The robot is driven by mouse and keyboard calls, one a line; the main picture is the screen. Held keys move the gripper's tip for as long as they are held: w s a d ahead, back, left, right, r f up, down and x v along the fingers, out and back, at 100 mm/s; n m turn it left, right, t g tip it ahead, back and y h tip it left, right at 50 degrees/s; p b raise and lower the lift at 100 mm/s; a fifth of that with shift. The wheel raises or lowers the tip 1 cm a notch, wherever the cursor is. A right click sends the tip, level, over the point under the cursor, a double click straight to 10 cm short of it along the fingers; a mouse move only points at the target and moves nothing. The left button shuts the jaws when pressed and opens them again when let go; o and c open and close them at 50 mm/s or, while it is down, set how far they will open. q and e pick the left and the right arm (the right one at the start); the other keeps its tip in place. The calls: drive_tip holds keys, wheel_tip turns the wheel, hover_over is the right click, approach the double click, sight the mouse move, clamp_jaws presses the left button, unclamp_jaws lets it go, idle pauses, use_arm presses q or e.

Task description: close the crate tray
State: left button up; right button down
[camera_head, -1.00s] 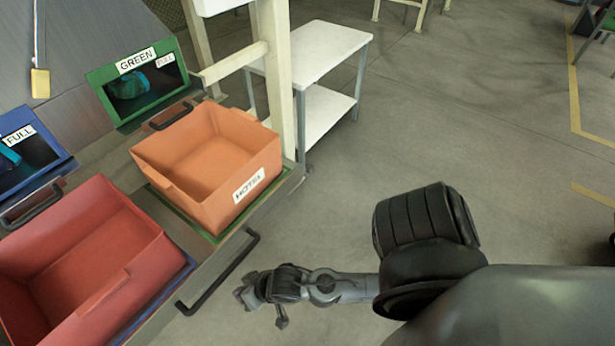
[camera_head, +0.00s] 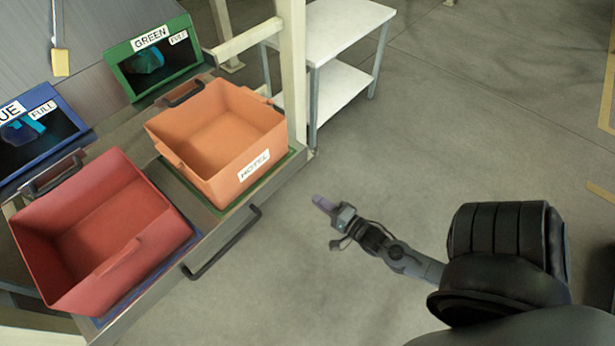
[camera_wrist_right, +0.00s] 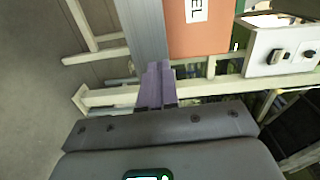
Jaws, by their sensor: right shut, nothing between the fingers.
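The crate tray (camera_head: 203,222) is pulled out at the left in the head view, with a black bar handle (camera_head: 228,247) on its front. It carries a red crate (camera_head: 105,225) and an orange crate (camera_head: 222,135) labelled HOTEL. My right gripper (camera_head: 322,203) is shut and empty, to the right of the handle and apart from it, over open floor in the picture. In the right wrist view its purple fingers (camera_wrist_right: 155,78) are together, with part of the orange crate (camera_wrist_right: 200,35) beyond them. My left gripper is not in view.
Behind the crates are a green-framed bin (camera_head: 155,62) and a blue-framed bin (camera_head: 35,130), both marked FULL. A cream post (camera_head: 293,70) stands beside the orange crate. A white shelf table (camera_head: 335,35) is behind it. The floor at the right is clear.

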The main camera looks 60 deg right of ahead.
drive_tip(key=b, duration=0.6)
approach(281, 171)
drive_tip(key=x, duration=0.6)
drive_tip(key=shift+w, duration=0.4)
drive_tip(key=shift+r, duration=0.1)
